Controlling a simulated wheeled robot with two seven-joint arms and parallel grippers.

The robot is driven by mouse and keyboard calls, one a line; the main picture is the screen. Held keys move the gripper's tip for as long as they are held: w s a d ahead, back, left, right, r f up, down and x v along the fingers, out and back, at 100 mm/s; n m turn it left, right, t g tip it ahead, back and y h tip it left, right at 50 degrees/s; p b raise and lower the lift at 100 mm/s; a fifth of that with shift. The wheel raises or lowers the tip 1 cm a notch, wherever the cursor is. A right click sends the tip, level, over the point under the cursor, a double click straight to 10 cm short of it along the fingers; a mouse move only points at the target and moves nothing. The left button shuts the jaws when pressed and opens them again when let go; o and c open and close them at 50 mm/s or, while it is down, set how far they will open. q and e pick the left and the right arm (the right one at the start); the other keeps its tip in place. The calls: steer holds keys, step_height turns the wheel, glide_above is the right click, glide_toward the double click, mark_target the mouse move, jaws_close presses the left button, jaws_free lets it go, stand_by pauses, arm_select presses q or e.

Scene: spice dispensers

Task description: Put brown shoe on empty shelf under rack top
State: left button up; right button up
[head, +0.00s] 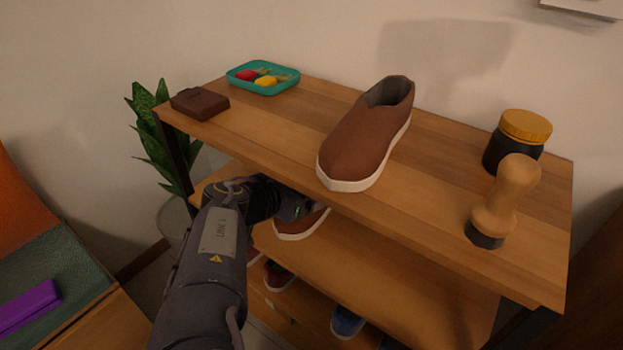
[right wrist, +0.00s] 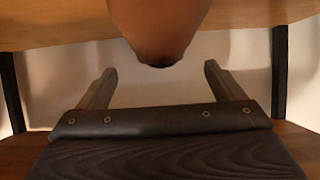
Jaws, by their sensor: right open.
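One brown shoe with a white sole (head: 362,140) stands on the rack top (head: 440,150). Another brown shoe (head: 300,227) is on the shelf under the rack top (head: 390,262), partly hidden by the rack top and my arm. My right gripper (head: 303,209) reaches in under the rack top beside this lower shoe; its fingers are mostly hidden in the head view. In the right wrist view my right gripper (right wrist: 160,67) is open, and the brown shoe (right wrist: 160,25) shows just beyond and between the fingertips, apart from them. My left gripper is not in view.
The rack top also holds a brown wallet-like box (head: 199,103), a teal tray (head: 263,78), a yellow-lidded jar (head: 516,140) and a wooden stamp (head: 505,200). More shoes, one blue (head: 347,323), sit on a lower shelf. The right part of the shelf under the top is clear.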

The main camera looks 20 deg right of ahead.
steer(key=p+v, duration=0.1)
steer(key=v, duration=0.3)
steer(key=shift+s+a+r, duration=0.2)
steer(key=shift+s+a, duration=0.05)
steer(key=shift+a, duration=0.15)
